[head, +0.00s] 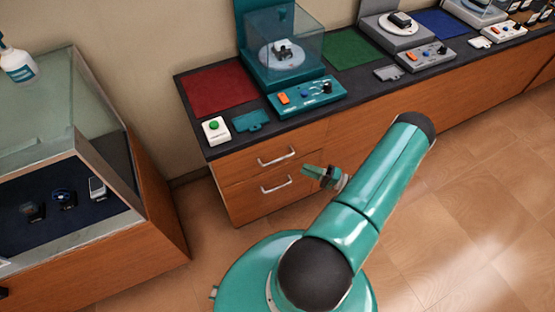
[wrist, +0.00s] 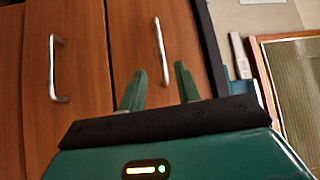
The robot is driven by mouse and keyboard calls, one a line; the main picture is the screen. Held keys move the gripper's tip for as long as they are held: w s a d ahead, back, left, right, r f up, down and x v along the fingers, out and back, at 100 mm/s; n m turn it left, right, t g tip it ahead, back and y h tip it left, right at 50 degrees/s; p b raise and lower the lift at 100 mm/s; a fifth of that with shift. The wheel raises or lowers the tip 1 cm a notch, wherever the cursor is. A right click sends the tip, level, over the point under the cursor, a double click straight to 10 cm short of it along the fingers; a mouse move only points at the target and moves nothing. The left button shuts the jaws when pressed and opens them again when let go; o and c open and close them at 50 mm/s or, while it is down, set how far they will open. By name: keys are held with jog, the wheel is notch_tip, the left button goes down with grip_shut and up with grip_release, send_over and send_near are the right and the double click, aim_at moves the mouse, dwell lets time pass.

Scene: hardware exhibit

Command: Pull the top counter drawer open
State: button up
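The top counter drawer (head: 240,166) has a wooden front just under the dark counter top and looks closed. The wrist view is turned sideways; there the same handle (wrist: 160,48) stands upright, ahead of my gripper and in line with the gap between the fingers. My gripper (head: 312,171) is open and empty, to the right of the drawer handles in the head view. In the wrist view its two green fingers (wrist: 160,80) are spread apart. The exact distance to the handle is unclear.
A lower drawer with a similar handle (head: 276,186) is below; this handle is at left in the wrist view (wrist: 54,70). The counter top (head: 222,140) holds several devices and mats. A glass display case (head: 100,140) stands at left. The floor (head: 470,200) at right is clear.

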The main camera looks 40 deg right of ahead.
aim_at(278, 160)
jog(key=x, duration=1.2)
jog(key=shift+f, duration=0.1)
grip_shut()
